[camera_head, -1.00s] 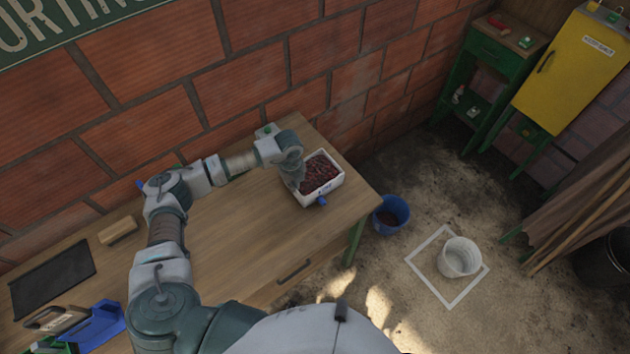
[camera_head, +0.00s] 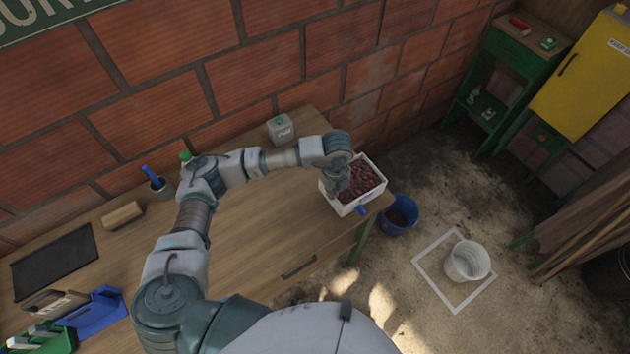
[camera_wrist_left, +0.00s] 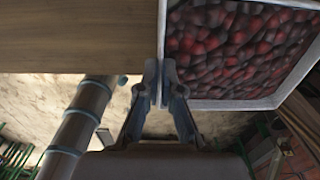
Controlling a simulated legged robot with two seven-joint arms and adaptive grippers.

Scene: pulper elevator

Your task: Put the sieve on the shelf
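A white box (camera_head: 343,208) full of dark red cherries sits at the table's right end. It is the likeliest sieve, but no mesh shows. A small blue part (camera_head: 362,210) is at its front side. My left gripper (camera_head: 338,192) is at the box's left wall. In the left wrist view the fingers (camera_wrist_left: 161,82) are closed on either side of the thin white wall (camera_wrist_left: 161,45). The cherries lie to the right of them. A green stand with shelves (camera_head: 497,91) is at the back right, beyond the table. My right gripper is out of view.
A blue bucket (camera_head: 399,215) stands on the floor beside the table end. A white bucket (camera_head: 467,261) stands in a marked square. A yellow cabinet (camera_head: 575,90) adjoins the green stand. A grey block (camera_head: 280,131) and a brown block (camera_head: 122,215) are on the table (camera_head: 260,235).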

